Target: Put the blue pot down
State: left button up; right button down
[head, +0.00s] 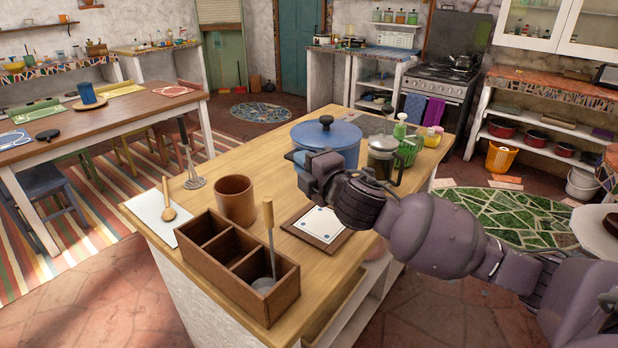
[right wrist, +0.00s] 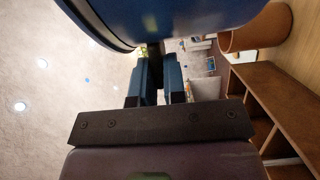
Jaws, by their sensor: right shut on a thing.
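The blue pot (head: 338,138) with its lid and dark knob is over the wooden counter, behind a tile trivet (head: 318,224). My right gripper (head: 304,172) is at the pot's near left side and shut on it, seemingly at a handle. In the right wrist view the fingers (right wrist: 157,84) meet just below the pot wall (right wrist: 150,18). The pot's underside is hidden by my gripper, so I cannot tell whether it touches the counter. My left gripper is out of view.
A wooden compartment box (head: 232,262) with a ladle stands at the counter's front left. A brown cup (head: 236,198) and a whisk (head: 190,170) are left of the pot. A French press (head: 383,156) and bottles (head: 400,130) stand close on the right.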

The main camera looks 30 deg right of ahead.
jog(key=shift+f+b, duration=1.95)
jog(key=shift+f, duration=6.7)
jog(key=c, duration=1.2)
grip_release()
jog(key=shift+s+f, duration=0.1)
jog(key=shift+f, duration=0.05)
jog(key=s, duration=1)
jog(key=shift+s+d, duration=0.4)
jog(key=shift+s, duration=0.55)
